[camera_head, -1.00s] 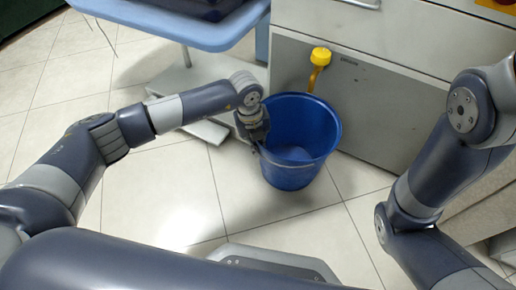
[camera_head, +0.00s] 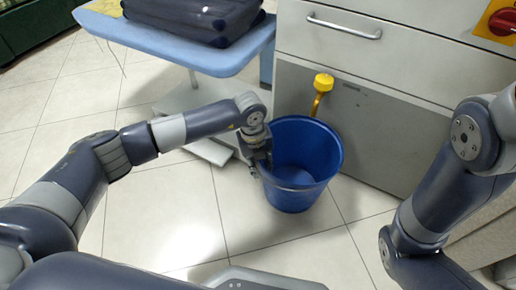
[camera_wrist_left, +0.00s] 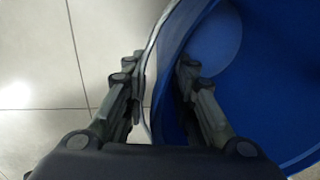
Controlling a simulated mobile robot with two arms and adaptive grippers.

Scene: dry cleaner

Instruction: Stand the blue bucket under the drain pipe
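The blue bucket (camera_head: 300,190) stands upright on the tiled floor in front of the grey machine. The yellow-capped drain pipe (camera_head: 319,98) comes out of the machine's front panel, and its lower part reaches the bucket's far rim in the head view. I cannot tell whether its end is over the opening. My left gripper (camera_head: 256,160) is at the bucket's left rim. In the left wrist view its fingers (camera_wrist_left: 158,80) are drawn in around the bucket wall (camera_wrist_left: 172,40), one outside and one inside. My right gripper is out of view.
The grey machine (camera_head: 395,130) with a handle and a red switch (camera_head: 503,20) stands behind the bucket. A blue-edged board (camera_head: 190,50) carrying a dark folded item (camera_head: 200,15) is at back left, its pale base on the floor. The floor in front is clear.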

